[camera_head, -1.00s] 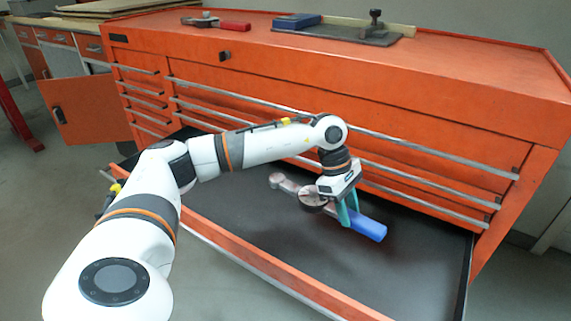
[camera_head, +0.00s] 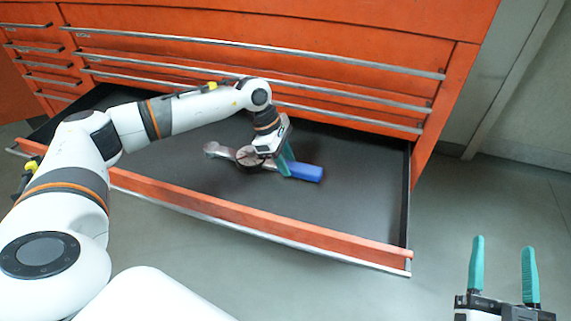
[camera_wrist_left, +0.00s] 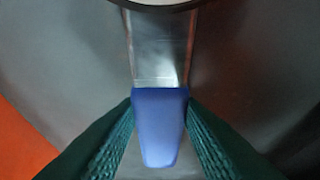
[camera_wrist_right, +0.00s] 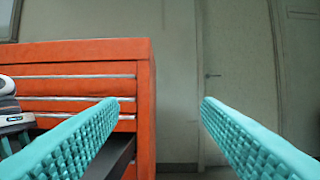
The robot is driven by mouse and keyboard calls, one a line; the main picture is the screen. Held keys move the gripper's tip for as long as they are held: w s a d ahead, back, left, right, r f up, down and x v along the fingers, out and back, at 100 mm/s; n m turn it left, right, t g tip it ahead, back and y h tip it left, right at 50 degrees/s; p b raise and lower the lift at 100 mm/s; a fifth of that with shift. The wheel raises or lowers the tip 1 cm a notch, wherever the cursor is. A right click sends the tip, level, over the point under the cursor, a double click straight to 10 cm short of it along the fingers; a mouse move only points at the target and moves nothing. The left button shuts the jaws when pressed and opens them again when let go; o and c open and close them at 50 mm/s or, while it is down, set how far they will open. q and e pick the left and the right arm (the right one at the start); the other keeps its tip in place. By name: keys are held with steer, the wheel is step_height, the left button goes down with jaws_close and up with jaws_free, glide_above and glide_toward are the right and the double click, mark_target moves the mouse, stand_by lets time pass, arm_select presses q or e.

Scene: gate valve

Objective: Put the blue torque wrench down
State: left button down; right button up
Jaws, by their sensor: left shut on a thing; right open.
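The blue torque wrench has a blue handle (camera_head: 307,173) and a grey metal head with a round dial toward the left. My left gripper (camera_head: 286,172) is shut on it, with the wrench inside or just above the open drawer (camera_head: 190,175); I cannot tell if it touches the floor of the drawer. In the left wrist view the blue handle (camera_wrist_left: 160,125) sits between the teal fingers, with the metal shaft beyond it. My right gripper (camera_head: 503,270) is open and empty at the lower right, outside the drawer; its fingers also show in the right wrist view (camera_wrist_right: 160,125).
The orange tool cabinet (camera_head: 270,45) stands behind the drawer, with several closed drawers above. The drawer's orange front edge (camera_head: 250,216) runs between me and its dark floor. The drawer floor around the wrench is bare. Grey floor lies to the right.

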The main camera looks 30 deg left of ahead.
arm_select(q)
steer(key=shift+f, duration=0.25)
arm_select(e)
steer(key=shift+s+r+t+y, duration=0.15)
steer(key=shift+r+t+y, duration=0.15)
steer(key=shift+r, duration=0.15)
arm_select(q)
steer(key=c, duration=1.4)
jaws_free()
steer(key=shift+f, duration=0.2)
steer(key=o, duration=0.4)
arm_select(e)
steer(key=shift+r, duration=0.1)
arm_select(q)
steer(key=shift+r, duration=0.1)
